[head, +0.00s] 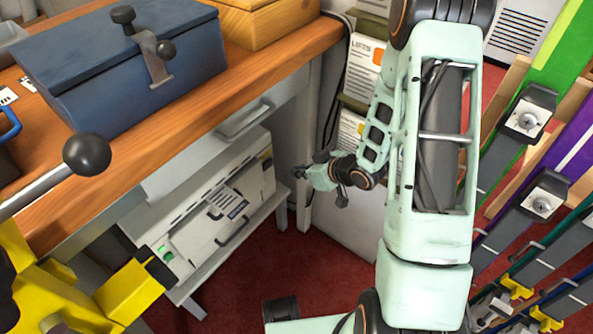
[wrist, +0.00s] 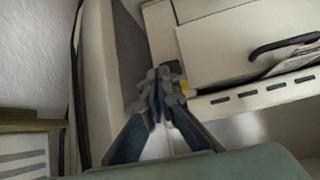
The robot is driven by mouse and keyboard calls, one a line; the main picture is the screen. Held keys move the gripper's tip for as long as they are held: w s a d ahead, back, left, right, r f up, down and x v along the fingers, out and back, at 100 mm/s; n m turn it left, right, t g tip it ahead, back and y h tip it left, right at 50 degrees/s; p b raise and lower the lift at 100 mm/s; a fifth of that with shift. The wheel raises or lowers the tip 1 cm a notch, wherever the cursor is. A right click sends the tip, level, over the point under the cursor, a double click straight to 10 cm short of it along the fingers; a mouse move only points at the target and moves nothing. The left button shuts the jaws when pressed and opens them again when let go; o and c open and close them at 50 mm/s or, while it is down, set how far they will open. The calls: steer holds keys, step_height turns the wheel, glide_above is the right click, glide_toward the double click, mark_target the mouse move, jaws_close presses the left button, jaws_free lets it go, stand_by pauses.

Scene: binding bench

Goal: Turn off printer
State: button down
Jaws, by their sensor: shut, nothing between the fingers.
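The printer (head: 212,212) is a long white machine on the low shelf under the bench. A lit green switch (head: 165,251) shows at its near left end. My gripper (head: 299,172) is shut and empty, beside the printer's far right end, away from the green switch. In the wrist view, the closed fingertips (wrist: 158,82) overlap the corner of the printer (wrist: 238,45), next to a small yellow mark (wrist: 184,86). I cannot tell whether they touch it. The green switch is not in the wrist view.
The wooden bench (head: 190,115) overhangs the printer and carries a blue box (head: 120,65). A lever with a black ball knob (head: 87,154) and yellow parts (head: 130,292) stand at left. Racks with clamps (head: 529,119) line the right. Red floor (head: 290,262) is clear in between.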

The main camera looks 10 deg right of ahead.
mark_target(267, 168)
steer(key=shift+w+a+f+b, duration=0.55)
steer(key=shift+w+a+f, duration=0.35)
steer(key=shift+w, duration=0.3)
steer(key=shift+w+a+f+b, duration=0.5)
steer(key=shift+w+a+f, duration=0.15)
steer(key=shift+w+a, duration=0.5)
steer(key=shift+w+a+f+b, duration=0.55)
steer(key=shift+w+a+f, duration=0.3)
steer(key=shift+w, duration=0.45)
steer(key=shift+r, duration=0.1)
steer(key=shift+w+r+n+p, duration=0.1)
steer(key=shift+w+n+p, duration=0.2)
steer(key=shift+p, duration=0.55)
steer(key=shift+s, duration=0.1)
steer(key=shift+a, duration=0.1)
steer(key=shift+s+a+b, duration=0.1)
steer(key=shift+b, duration=0.2)
steer(key=shift+s+a, duration=0.4)
steer(key=shift+s, duration=0.2)
